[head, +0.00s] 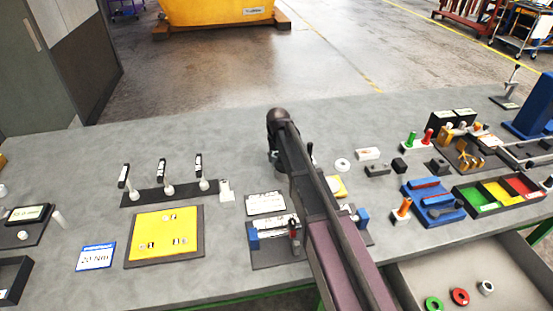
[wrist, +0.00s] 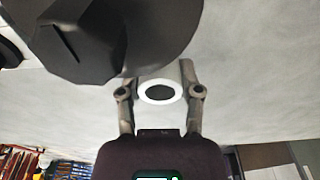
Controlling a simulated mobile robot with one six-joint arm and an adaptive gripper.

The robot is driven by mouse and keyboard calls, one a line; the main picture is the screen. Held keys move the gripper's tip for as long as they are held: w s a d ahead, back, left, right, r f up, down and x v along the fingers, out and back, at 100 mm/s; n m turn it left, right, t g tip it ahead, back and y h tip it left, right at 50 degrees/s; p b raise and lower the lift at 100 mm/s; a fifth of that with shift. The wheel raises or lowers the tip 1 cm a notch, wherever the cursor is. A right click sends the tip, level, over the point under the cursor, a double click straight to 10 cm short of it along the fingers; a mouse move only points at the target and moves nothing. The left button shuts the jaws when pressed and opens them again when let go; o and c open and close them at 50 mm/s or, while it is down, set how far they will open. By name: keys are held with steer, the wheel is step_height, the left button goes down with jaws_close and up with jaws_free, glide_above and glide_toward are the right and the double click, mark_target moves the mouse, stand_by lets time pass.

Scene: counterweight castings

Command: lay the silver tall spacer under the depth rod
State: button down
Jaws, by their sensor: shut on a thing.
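In the wrist view my gripper (wrist: 159,76) is shut on a pale silver tubular spacer (wrist: 161,73). One finger is on each side of it, and its round end with a dark bore faces the camera. In the head view my arm reaches over the middle of the bench, and my gripper is mostly hidden behind the arm's dark end. I cannot make out the depth rod with certainty. A large dark shape (wrist: 95,45) fills the wrist view's upper left, close to the spacer; I cannot tell what it is or whether they touch.
The grey bench (head: 70,155) is clear at the back. A white ring (head: 342,165) and small blocks lie right of my arm. A blue-ended fixture (head: 254,242) stands in front, partly behind the arm. A yellow board (head: 160,235) lies left; coloured bins (head: 497,191) stand right.

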steer(key=shift+f, duration=0.15)
steer(key=shift+c, duration=1.3)
jaws_free()
steer(key=shift+r, duration=0.2)
step_height(320, 180, up, 12)
steer(key=s+p, duration=0.1)
steer(key=p, duration=1.1)
steer(key=shift+s+d, duration=0.2)
steer(key=shift+f, duration=0.1)
